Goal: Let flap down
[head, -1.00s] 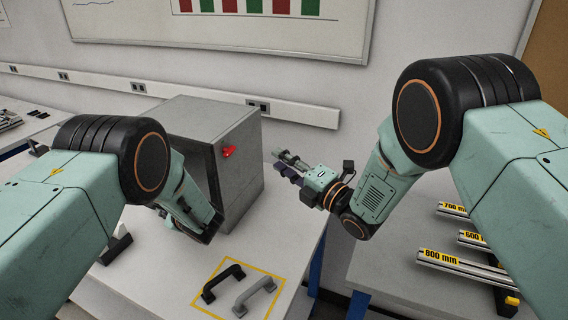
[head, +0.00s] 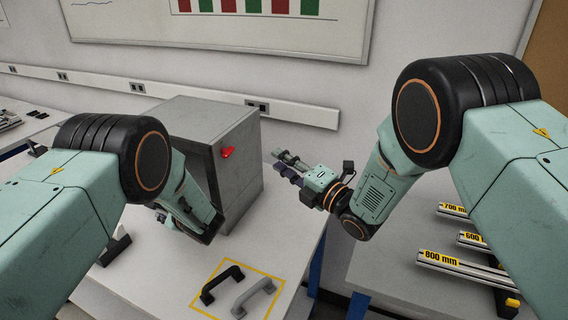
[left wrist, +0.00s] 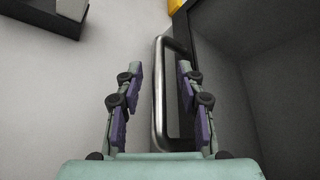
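A grey metal box (head: 240,165) with a red latch-like piece (head: 227,152) on its front edge stands on the table. Its dark front is partly hidden by my left arm, and I cannot tell the flap's angle. In the left wrist view, a bare metal bar handle (left wrist: 160,110) stands beside a dark grey panel (left wrist: 285,100). My left gripper (left wrist: 159,75) is open, one finger on each side of the handle's long bar, with gaps showing. My right gripper (head: 283,164) looks open and empty, to the right of the box.
A black handle (head: 222,283) and a grey handle (head: 254,297) lie inside a yellow outline at the table's front. Labelled metal bars (head: 460,268) lie on the right table. A gap separates the two tables.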

